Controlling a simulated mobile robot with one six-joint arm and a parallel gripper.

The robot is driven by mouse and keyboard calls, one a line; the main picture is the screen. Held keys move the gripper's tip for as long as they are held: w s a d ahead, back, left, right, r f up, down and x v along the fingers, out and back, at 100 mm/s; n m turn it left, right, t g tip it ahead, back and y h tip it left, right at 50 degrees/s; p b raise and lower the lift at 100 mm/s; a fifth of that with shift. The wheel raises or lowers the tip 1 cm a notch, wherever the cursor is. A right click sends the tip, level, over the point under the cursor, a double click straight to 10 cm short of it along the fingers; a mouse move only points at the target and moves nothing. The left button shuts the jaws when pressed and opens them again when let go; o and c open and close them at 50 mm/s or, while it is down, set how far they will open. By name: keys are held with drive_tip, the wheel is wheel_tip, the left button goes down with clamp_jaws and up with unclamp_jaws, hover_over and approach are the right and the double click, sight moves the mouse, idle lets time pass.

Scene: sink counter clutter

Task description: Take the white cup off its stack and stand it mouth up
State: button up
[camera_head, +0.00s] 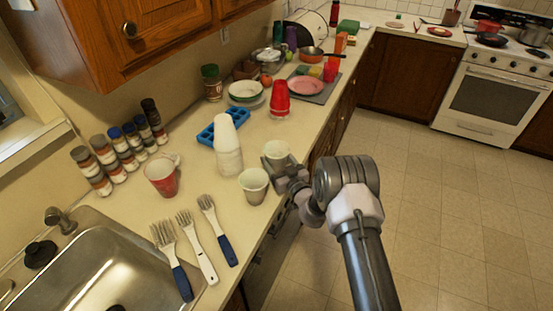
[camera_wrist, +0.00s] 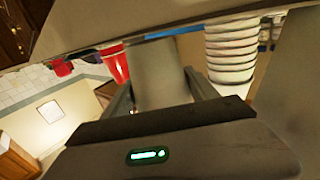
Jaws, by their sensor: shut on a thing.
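My gripper (camera_head: 280,167) is at the counter's front edge, its fingers shut on a white cup (camera_head: 276,152). In the head view this cup looks mouth up; I cannot tell whether its base touches the counter. In the wrist view the white cup (camera_wrist: 160,75) sits between the two fingers. The stack of white cups (camera_head: 228,148) stands mouth down just to the left, apart from the held cup; its ridged rims (camera_wrist: 231,55) show in the wrist view. Another pale cup (camera_head: 254,185) stands mouth up in front of the stack, close to my gripper.
A red cup stack (camera_head: 279,98) stands farther back, with a bowl (camera_head: 245,90) beside it. A blue tray (camera_head: 205,135) lies behind the white stack. A red-and-white mug (camera_head: 161,177), several brushes (camera_head: 216,230) and the sink (camera_head: 100,265) are to the left.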

drive_tip(key=shift+f, duration=0.15)
drive_tip(key=shift+f+b, duration=0.35)
drive_tip(key=shift+b, duration=0.15)
drive_tip(key=o, duration=1.4)
drive_tip(key=shift+c, duration=0.2)
drive_tip(key=p+v, duration=0.2)
drive_tip(key=v, duration=1.5)
drive_tip(key=shift+s, duration=0.15)
